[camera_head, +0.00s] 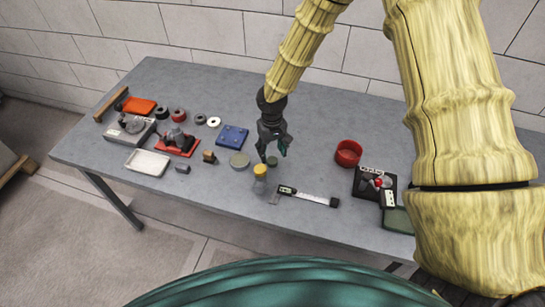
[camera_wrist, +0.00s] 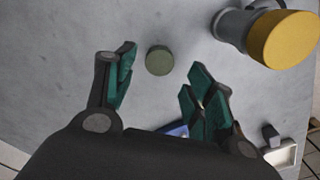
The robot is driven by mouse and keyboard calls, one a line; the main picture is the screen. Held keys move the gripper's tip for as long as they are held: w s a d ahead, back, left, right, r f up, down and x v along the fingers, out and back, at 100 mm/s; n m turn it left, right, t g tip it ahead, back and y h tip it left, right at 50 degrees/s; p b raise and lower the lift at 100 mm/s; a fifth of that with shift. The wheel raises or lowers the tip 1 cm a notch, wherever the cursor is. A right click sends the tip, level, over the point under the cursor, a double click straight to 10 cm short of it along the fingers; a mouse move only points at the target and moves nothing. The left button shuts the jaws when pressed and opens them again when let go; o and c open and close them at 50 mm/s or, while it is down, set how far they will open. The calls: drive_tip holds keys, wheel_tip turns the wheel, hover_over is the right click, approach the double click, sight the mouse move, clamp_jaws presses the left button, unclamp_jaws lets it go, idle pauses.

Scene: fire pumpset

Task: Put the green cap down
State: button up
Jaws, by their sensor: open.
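The green cap (camera_wrist: 159,60) is a small round dull-green disc lying flat on the grey table. In the wrist view it shows just beyond my open fingertips, roughly between them and a little nearer the left finger. My gripper (camera_wrist: 158,85) is open and holds nothing. In the head view my gripper (camera_head: 273,152) points down over the middle of the table, close above the green cap (camera_head: 272,161). I cannot tell from these views exactly how high the fingertips are above the cap.
The table's front edge is near.

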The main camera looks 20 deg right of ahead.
sight(272, 160)
wheel_tip(272, 160, up, 8)
drive_tip(key=b, duration=0.1)
drive_tip(key=shift+b, duration=0.3)
idle(0.6)
